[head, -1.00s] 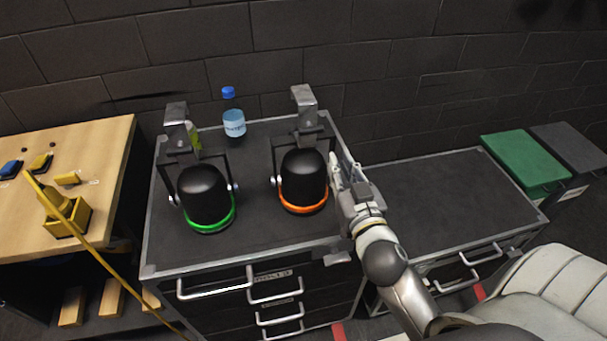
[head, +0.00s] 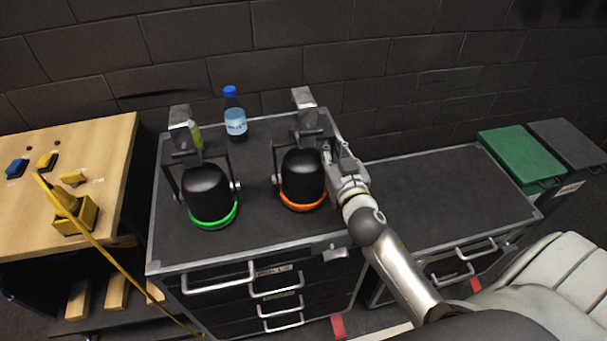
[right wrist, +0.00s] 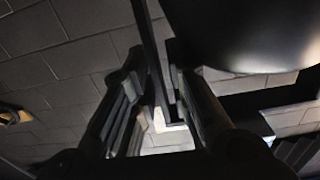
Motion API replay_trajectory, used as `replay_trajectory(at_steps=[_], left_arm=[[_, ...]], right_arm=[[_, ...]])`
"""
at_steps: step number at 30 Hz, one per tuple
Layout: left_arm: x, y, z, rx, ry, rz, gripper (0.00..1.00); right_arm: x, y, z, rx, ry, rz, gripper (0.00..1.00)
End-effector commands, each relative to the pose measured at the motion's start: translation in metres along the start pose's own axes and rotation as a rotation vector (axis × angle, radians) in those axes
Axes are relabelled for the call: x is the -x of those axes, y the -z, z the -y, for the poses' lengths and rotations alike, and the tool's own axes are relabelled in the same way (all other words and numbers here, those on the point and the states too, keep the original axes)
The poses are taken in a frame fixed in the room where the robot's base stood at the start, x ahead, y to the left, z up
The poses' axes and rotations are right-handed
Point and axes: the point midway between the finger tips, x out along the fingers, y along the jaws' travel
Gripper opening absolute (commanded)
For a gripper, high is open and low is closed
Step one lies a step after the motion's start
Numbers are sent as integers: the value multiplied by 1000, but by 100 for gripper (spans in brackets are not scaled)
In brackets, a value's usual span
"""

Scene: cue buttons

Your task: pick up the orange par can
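The orange par can (head: 302,174) is a black can with a glowing orange ring at its base and a yoke with a grey clamp (head: 304,98) on top. It stands upright on the dark cabinet top. My right gripper (head: 336,149) is at its right side, beside the yoke. In the right wrist view my right gripper's fingers (right wrist: 155,58) stand apart on either side of a dark yoke bar (right wrist: 151,38); firm contact does not show. The can body (right wrist: 245,35) fills the upper right there. My left gripper is not in view.
A green-ringed par can (head: 207,190) stands to the left on the same cabinet top (head: 255,235). A water bottle (head: 235,115) is behind, and a yellow-green object (head: 196,135) is partly hidden. A lower cabinet (head: 430,195) at right has a clear top. A wooden table (head: 105,150) is at left.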

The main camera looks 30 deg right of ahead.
Motion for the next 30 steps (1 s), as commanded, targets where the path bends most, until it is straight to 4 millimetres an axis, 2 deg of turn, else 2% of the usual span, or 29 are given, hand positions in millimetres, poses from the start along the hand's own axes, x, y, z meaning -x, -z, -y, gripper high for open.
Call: replay_trajectory(at_steps=[1, 5, 20, 21, 30], left_arm=[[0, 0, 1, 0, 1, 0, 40], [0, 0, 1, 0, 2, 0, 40], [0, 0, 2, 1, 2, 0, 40], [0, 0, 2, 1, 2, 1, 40], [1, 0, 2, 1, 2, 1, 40]], right_arm=[[0, 0, 0, 0, 0, 0, 16], [0, 0, 0, 0, 0, 0, 0], [0, 0, 0, 0, -1, 0, 0], [0, 5, 0, -4, 2, -10, 0], [0, 9, 0, -3, 2, -11, 0]])
